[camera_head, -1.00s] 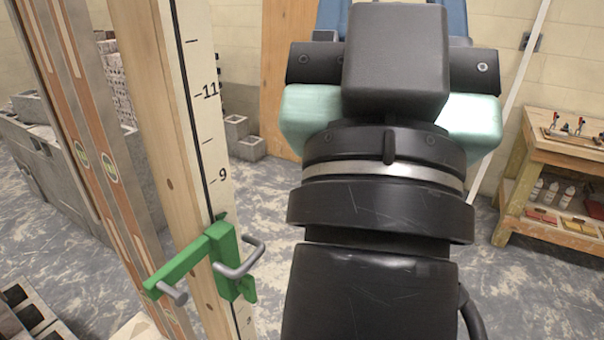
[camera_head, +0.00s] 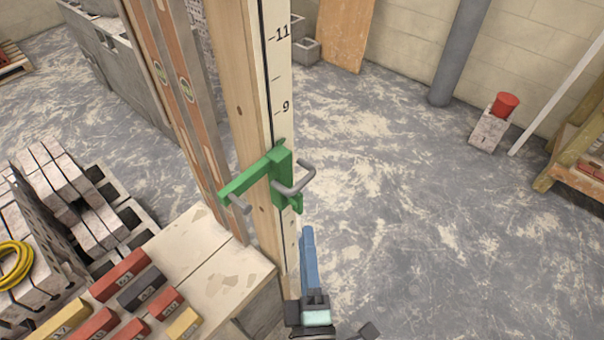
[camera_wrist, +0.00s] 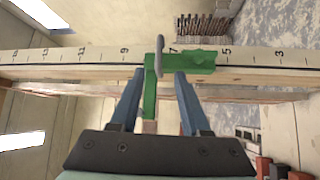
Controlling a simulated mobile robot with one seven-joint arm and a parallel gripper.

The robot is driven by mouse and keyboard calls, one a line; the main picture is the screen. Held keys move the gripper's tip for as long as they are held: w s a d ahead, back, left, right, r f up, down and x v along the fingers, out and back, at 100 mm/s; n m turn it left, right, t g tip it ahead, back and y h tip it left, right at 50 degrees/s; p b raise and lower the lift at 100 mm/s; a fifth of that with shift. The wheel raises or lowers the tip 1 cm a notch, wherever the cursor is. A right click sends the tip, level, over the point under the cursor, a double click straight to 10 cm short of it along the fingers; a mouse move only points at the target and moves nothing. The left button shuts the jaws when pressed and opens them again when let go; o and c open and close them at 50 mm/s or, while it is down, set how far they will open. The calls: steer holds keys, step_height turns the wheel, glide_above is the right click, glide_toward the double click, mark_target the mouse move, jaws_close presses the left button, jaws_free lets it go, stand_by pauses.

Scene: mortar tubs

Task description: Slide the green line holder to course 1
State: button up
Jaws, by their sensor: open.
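The green line holder (camera_head: 262,178) is on the tall wooden pole (camera_head: 252,70), below the 9 mark of its numbered scale. It has a grey bent handle (camera_head: 294,180). In the wrist view, the holder (camera_wrist: 186,63) is near the 7 mark, and lower numbers run right to 3; mark 1 is not visible. My gripper (camera_head: 308,232) is just below and right of the holder. In the wrist view, my gripper (camera_wrist: 160,75) is open, its two blue fingers either side of the holder's green arm, with visible gaps. Contact in depth cannot be told.
A board (camera_head: 198,260) with coloured blocks (camera_head: 120,275) lies left of the pole, beside stacked bricks (camera_head: 75,190). Orange levels (camera_head: 183,90) stand against the pole's left. A red bucket (camera_head: 505,104) sits on a block at right. The floor right of the pole is clear.

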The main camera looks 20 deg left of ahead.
mark_target(302, 180)
steer(key=p+x, duration=0.3)
steer(key=x, duration=0.9)
steer(key=shift+w+a+r, duration=0.1)
steer(key=shift+w, duration=0.25)
jaws_close()
stand_by(0.9)
